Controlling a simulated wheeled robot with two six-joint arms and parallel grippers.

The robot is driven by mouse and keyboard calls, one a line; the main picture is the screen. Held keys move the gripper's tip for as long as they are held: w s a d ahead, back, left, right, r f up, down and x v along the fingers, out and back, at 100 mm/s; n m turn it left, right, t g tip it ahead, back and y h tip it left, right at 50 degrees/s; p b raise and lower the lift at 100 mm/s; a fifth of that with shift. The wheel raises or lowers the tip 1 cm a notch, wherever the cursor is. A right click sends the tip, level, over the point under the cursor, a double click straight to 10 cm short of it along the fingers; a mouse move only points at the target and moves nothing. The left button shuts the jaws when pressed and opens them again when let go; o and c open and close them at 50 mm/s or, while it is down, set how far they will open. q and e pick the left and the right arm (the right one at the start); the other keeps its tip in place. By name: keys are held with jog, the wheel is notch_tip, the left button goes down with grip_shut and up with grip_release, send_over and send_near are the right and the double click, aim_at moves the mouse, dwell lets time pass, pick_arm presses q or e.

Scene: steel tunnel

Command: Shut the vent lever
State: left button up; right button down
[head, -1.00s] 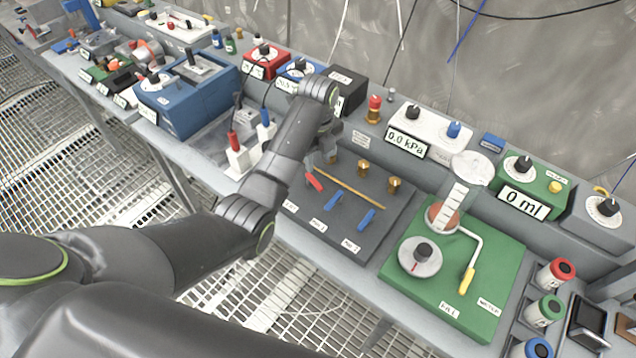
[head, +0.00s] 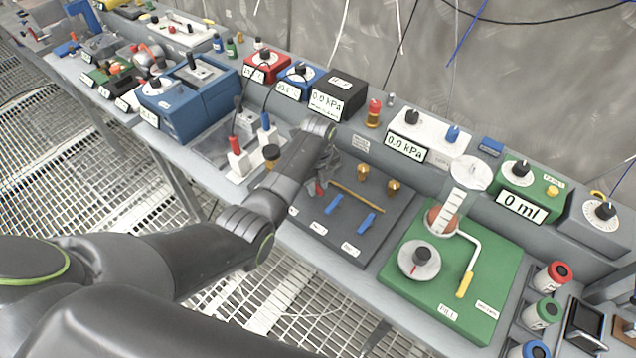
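A dark manifold board (head: 365,241) on the bench carries a red lever (head: 320,188) at its left and two blue levers, one in the middle (head: 334,204) and one at the right (head: 367,223). Both blue levers slant the same way. The red lever is mostly hidden by my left gripper, and its label is partly covered. My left gripper (head: 326,178) points down at the red lever, right beside or touching it. Its fingers are too small and covered to tell whether they are open or shut. My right gripper is not in view.
A brass rod (head: 357,196) and brass knobs (head: 393,187) stand just right of the gripper. A green board (head: 480,310) with a dial and a yellow-handled crank lies to the right. A white stand with red and blue plugs (head: 239,165) is at the left.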

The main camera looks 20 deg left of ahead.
pick_arm(q)
grip_shut()
jog(key=shift+w+d+r+n+p, duration=0.15)
jog(key=shift+n+p, duration=0.15)
jog(key=shift+n, duration=0.15)
jog(key=shift+w+r+n+p, duration=0.15)
jog(key=shift+n+p, duration=0.1)
jog(key=shift+n, duration=0.2)
jog(key=shift+w+d+f+n, duration=0.1)
jog(key=shift+w+f+n, duration=0.05)
jog(key=shift+n, duration=0.35)
jog(key=shift+w+d+f+n, duration=0.1)
jog(key=shift+w+n, duration=0.05)
jog(key=shift+n, duration=0.35)
jog(key=shift+o, duration=1.2)
grip_release()
